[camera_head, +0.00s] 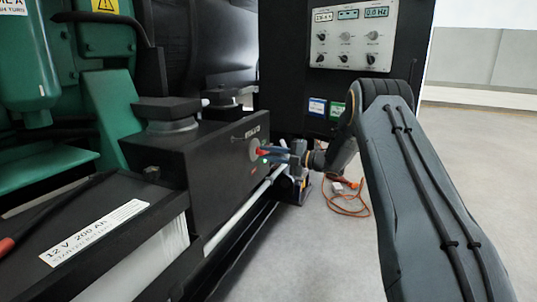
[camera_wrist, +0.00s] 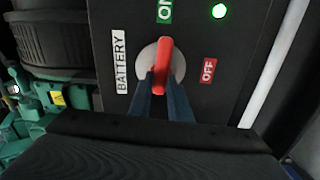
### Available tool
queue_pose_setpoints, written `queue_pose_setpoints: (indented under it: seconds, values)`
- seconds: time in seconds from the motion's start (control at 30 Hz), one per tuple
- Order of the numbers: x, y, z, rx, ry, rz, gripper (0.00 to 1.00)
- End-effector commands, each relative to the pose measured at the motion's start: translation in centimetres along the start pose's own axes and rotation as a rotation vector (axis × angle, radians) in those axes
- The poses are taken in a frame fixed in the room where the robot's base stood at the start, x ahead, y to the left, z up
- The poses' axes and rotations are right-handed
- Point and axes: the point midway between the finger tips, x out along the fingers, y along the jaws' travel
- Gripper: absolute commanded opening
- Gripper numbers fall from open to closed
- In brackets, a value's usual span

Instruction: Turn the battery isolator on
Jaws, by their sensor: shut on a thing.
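The battery isolator is a red handle (camera_wrist: 161,58) on a round grey plate (camera_wrist: 180,62), set in a black box (camera_head: 212,165). In the wrist view the handle's long axis lies up and down the picture, and its top end points at the green ON label (camera_wrist: 165,10). The red OFF label (camera_wrist: 208,70) is to its right. A green lamp (camera_wrist: 219,11) glows at top right. My gripper (camera_wrist: 160,84) has its blue-grey fingers on either side of the handle's lower part, shut on it. In the head view my gripper (camera_head: 276,152) reaches the box from the right.
A starting battery (camera_head: 95,232) lies at lower left beside the green engine (camera_head: 105,140). A control panel (camera_head: 350,35) with dials stands behind. An orange cable (camera_head: 347,208) lies on the grey floor. A pale rail (camera_head: 240,215) runs below the box.

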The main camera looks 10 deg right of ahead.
Motion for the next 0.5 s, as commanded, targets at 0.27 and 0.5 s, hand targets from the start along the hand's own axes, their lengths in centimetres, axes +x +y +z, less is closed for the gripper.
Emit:
queue_pose_setpoints:
  seconds: [0.27,0.5]
  values:
    - [0.03,-0.39,-0.27,-0.077,0.007,-0.003,0.00]
    - [0.03,-0.42,-0.28,-0.092,0.007,-0.004,0.00]
